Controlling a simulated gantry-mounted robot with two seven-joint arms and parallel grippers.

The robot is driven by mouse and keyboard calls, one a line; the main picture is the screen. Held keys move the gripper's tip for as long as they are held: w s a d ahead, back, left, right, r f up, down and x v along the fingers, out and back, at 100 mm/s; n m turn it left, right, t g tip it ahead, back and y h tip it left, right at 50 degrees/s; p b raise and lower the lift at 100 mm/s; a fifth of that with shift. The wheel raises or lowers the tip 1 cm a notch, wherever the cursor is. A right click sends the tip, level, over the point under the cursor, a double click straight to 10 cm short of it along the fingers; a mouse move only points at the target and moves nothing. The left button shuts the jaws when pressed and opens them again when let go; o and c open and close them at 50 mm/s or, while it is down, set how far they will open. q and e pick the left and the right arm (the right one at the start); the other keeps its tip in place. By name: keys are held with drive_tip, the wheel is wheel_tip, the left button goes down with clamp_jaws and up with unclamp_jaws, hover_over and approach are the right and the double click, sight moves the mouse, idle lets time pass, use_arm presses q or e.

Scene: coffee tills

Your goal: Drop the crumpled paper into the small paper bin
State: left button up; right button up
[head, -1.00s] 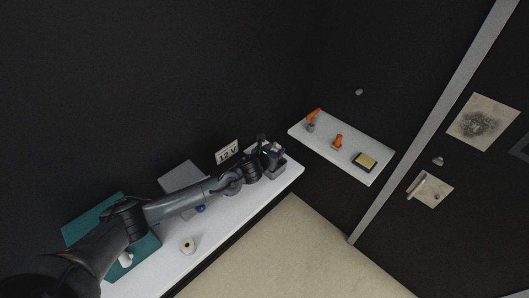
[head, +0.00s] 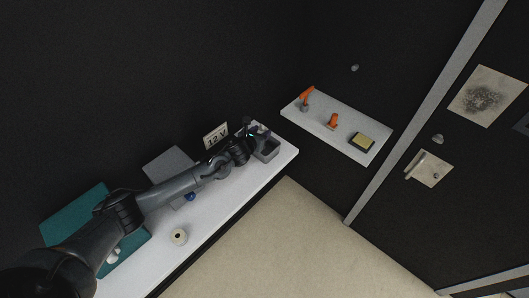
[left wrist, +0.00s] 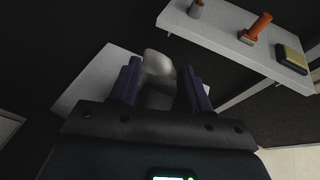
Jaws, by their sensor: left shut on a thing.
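My left gripper (head: 256,132) is above the far end of the white counter, beside the back-left edge of a small grey open-topped bin (head: 268,152). The bin's inside shows as plain grey where I can see it. In the left wrist view, the two dark purple fingers of the left gripper (left wrist: 160,84) are shut on a pale, rounded lump, the crumpled paper (left wrist: 158,63). In the head view the paper is too small and dark to make out. My right gripper is in neither view.
A separate white shelf (head: 345,118) with orange-handled tools and a yellow-topped pad (head: 362,142) stands to the right.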

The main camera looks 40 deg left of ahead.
use_arm(q)
drive_tip(key=shift+f, duration=0.4)
drive_tip(key=o, duration=1.1)
drive_tip(key=shift+s+d+r+p, duration=0.1)
drive_tip(key=shift+s+r+p, duration=0.25)
drive_tip(key=shift+p, duration=0.2)
drive_tip(key=shift+f+p+v, duration=0.2)
drive_tip(key=shift+p+v, duration=4.1)
drive_tip(key=shift+v, duration=0.65)
